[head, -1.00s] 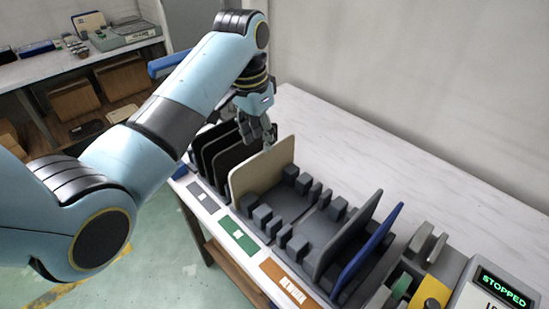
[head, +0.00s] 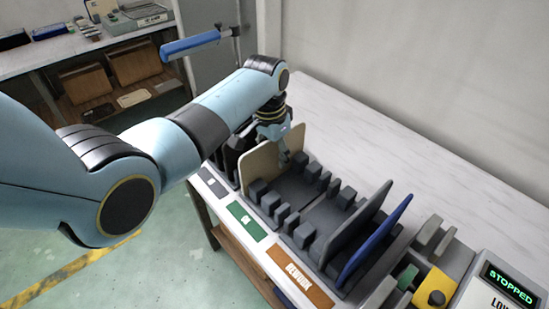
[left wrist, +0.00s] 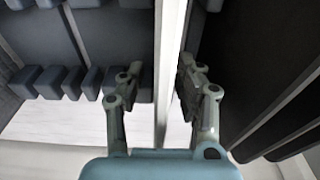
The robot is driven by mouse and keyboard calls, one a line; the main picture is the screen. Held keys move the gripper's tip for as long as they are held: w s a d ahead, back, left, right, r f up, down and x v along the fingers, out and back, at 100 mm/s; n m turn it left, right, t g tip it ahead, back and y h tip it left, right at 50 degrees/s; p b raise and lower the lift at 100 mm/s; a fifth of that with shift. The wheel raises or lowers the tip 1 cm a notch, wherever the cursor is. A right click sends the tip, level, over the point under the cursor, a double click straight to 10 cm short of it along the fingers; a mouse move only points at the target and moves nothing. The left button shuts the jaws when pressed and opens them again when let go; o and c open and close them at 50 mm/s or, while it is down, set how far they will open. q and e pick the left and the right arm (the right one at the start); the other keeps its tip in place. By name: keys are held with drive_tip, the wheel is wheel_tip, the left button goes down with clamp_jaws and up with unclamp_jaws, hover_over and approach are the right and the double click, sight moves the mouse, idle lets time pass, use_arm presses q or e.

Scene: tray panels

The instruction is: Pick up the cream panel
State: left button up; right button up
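The cream panel (head: 257,166) stands upright in a grey slotted rack, at the dark panels' near side in the head view. My left gripper (head: 285,157) is at its upper far end, pointing down. In the left wrist view the panel's pale edge (left wrist: 171,50) runs between the two fingers of my left gripper (left wrist: 160,72). The fingers are apart, with a visible gap between the left finger and the panel. The right finger overlaps the panel's edge in the picture, and I cannot tell whether it touches. My right gripper is not in view.
A grey panel (head: 357,222) and a blue panel (head: 374,240) stand farther right in the rack. Pegs line the rack (head: 297,197) between. Dark panels (left wrist: 265,60) are close beside the right finger. A box reading STOPPED (head: 508,284) is at right. The table's back (head: 400,150) is clear.

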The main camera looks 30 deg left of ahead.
use_arm(q)
clamp_jaws()
drive_tip(key=shift+r, duration=0.1)
